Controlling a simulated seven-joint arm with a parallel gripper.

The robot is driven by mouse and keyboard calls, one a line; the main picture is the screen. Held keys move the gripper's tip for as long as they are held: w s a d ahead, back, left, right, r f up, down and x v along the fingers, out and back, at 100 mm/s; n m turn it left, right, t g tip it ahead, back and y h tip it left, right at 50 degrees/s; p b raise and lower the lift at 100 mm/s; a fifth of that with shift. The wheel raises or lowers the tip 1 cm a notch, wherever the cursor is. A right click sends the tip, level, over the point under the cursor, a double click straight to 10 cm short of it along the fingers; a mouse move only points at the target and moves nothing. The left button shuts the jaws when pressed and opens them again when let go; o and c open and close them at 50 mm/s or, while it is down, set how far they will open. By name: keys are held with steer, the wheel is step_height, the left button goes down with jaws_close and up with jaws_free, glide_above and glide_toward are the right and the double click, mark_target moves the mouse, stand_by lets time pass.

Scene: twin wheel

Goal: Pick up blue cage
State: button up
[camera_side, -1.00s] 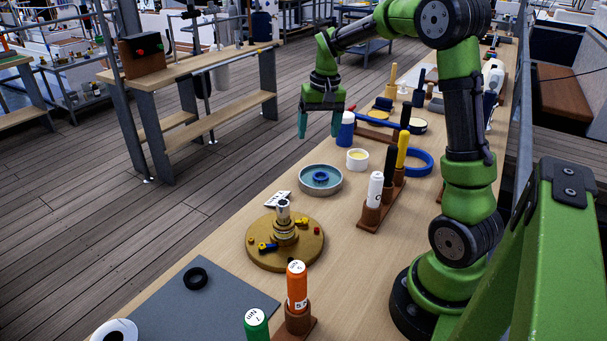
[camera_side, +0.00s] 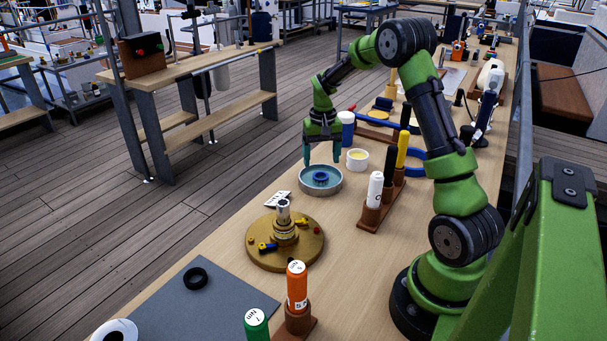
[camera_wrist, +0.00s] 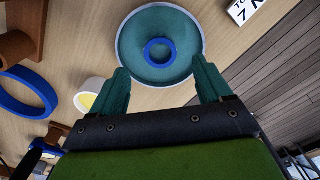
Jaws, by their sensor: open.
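The blue cage appears to be the small blue ring (camera_side: 320,177) lying in the round teal-floored dish (camera_side: 306,188) with a grey rim. In the wrist view the blue ring (camera_wrist: 146,47) sits near the middle of the dish (camera_wrist: 133,32). My gripper (camera_side: 322,164) is open and empty, with its teal fingers pointing down just above the far side of the dish. In the wrist view the open fingers (camera_wrist: 162,78) point toward the dish, with the ring ahead of the gap between them. Whether the fingers touch the dish cannot be told.
A white cup (camera_side: 357,160) stands close right of the dish. A rack with black, yellow and white cylinders (camera_side: 375,190) is further right. A larger blue ring (camera_side: 411,172) lies behind it. A gold round base with a spindle (camera_side: 285,245) stands in front.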

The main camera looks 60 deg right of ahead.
steer(key=shift+f, duration=2.8)
steer(key=shift+c, duration=0.4)
